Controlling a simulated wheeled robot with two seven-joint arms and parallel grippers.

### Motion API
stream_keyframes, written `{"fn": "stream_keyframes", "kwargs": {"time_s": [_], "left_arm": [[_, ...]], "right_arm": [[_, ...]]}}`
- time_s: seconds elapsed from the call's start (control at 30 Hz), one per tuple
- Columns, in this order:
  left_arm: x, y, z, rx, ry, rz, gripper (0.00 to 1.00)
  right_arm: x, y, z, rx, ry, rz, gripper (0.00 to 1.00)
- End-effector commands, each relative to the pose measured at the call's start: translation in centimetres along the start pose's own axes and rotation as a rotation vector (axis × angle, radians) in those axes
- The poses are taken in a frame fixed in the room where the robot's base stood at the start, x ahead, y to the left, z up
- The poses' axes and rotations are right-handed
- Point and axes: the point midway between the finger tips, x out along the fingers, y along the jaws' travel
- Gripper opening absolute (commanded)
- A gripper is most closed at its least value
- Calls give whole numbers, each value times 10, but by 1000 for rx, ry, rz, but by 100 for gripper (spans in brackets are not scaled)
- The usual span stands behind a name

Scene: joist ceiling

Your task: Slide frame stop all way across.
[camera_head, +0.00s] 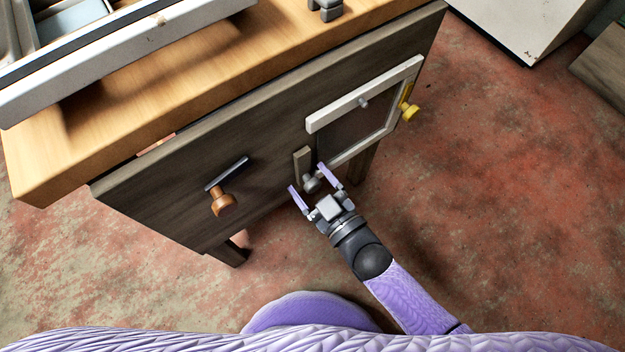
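A dark wooden panel (160,190) on the front of a bench carries a white rectangular frame (365,93) with a dark opening. A small grey peg (364,102) sits on its top bar. A short beige strip (302,160) stands at the frame's left end, with a grey knob (311,184) by its lower part. I cannot tell for sure which part is the frame stop. My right gripper (307,177) is open, its purple fingers on either side of the grey knob. Contact with the knob cannot be told. My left gripper is not in view.
The wooden bench top (90,150) holds a white-rimmed tray (120,60).

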Motion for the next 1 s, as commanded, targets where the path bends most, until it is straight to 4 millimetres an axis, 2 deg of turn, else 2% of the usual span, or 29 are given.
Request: {"fn": "stream_keyframes", "kwargs": {"time_s": [0.03, 0.07, 0.37, 0.73, 0.9, 1.0], "left_arm": [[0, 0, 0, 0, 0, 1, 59], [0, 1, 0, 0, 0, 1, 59], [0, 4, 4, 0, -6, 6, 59], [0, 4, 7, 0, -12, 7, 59], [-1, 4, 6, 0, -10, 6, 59], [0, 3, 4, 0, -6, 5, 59]], "right_arm": [[0, 0, 0, 0, 0, 0, 70], [0, 0, 0, 0, 0, 0, 64], [0, 0, 0, -1, -1, 0, 0], [-1, 2, 1, -3, -2, -1, 0], [-1, 20, 7, -6, -4, -1, 0], [-1, 24, 8, -5, -4, 0, 0]]}}
